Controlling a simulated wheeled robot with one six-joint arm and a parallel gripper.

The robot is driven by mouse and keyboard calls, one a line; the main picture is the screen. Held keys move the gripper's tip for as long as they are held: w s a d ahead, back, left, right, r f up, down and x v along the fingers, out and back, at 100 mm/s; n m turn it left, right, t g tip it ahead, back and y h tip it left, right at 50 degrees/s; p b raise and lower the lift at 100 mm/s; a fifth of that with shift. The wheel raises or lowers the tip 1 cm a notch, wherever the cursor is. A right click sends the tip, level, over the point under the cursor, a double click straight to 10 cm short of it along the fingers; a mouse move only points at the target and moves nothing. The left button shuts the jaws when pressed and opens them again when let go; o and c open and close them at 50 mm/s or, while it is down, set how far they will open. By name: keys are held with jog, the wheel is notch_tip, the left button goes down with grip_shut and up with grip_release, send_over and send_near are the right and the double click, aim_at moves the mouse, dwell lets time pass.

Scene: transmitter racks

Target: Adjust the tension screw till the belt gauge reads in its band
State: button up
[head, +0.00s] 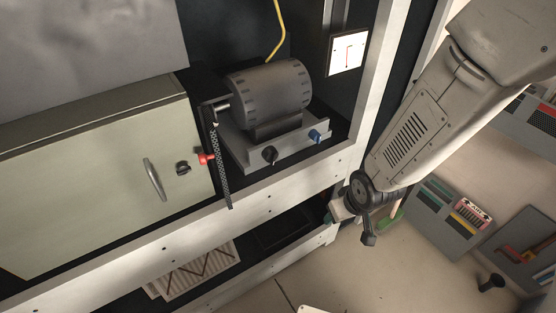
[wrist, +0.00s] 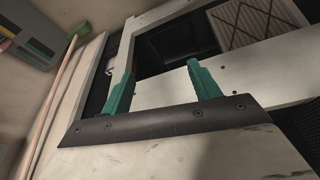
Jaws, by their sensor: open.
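A dark grey motor (head: 268,92) sits on a light base in the rack. A dark belt (head: 221,160) hangs at the motor's left. A white square gauge (head: 348,50) with red marks is at the upper right; its reading is too small to tell. My gripper (head: 335,212) is below and right of the motor, by the rack post. In the wrist view its teal fingers (wrist: 162,80) are apart with nothing between them.
A pale green cabinet (head: 90,190) with a handle and a red knob (head: 205,158) stands left of the belt. A pleated filter (head: 195,270) lies on the lower shelf. Rack rails (head: 250,200) run below the motor. A toolbox (head: 450,215) is on the floor at right.

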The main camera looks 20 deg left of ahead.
jog(key=a+f+n+t+y, duration=0.1)
jog(key=a+f+t+y, duration=0.15)
jog(key=a+f, duration=0.35)
jog(key=n+t+y, duration=0.1)
jog(key=t+y, duration=0.5)
jog(key=y, duration=0.3)
send_near(271, 156)
jog(key=w+f, duration=0.1)
jog(key=x, duration=0.8)
jog(key=shift+s, duration=0.1)
jog(key=c, duration=1)
